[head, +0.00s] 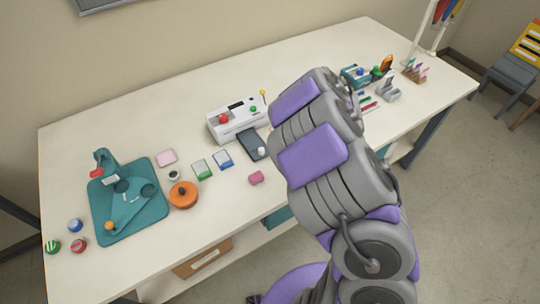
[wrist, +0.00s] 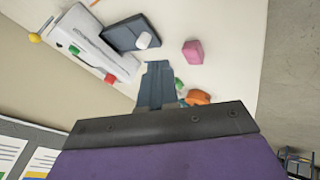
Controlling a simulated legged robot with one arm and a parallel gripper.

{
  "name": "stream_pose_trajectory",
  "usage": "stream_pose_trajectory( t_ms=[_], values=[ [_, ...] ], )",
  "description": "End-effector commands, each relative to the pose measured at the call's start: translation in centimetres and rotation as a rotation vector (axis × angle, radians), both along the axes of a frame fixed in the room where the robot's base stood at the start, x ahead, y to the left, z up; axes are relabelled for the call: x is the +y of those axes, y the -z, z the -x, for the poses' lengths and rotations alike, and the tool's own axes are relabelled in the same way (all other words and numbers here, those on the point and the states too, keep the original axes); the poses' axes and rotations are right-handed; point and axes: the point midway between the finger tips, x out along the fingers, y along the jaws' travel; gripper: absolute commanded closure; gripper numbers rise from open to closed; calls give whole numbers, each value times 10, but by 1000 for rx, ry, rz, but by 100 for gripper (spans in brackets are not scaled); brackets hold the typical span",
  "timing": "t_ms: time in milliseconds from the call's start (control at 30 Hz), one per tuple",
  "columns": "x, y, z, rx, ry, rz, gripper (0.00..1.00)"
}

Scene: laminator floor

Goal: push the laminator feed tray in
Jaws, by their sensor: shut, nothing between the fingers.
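The laminator (head: 237,121) is a white machine with a red and a green button, near the middle of the table. Its dark feed tray (head: 247,141) sticks out of the front, with a white knob (head: 261,151) on its outer end. In the wrist view the laminator (wrist: 82,36) is at upper left, and the tray (wrist: 122,31) with its knob (wrist: 143,40) is beside it. My gripper (wrist: 157,66) is shut and empty, its tips below the knob in that picture; I see no contact. The gripper is hidden behind my arm in the head view.
A pink block (head: 256,177) lies near the front edge. An orange pot (head: 183,195), small cards (head: 203,169) and a teal board (head: 128,200) are to the left. A grey stand (head: 389,91) and other small items are at right. The back left table is clear.

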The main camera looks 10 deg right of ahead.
Motion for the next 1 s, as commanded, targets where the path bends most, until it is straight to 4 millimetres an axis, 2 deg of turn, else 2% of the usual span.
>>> stream_pose_trajectory(
  t_ms=[100,233,700,1000],
  values=[
    [7,9,8,26,-33,-28,100],
    [14,18,4,28,-38,-32,100],
    [53,91,-32,28,-35,-31,100],
    [57,87,-65,22,-34,-30,100]
  ],
)
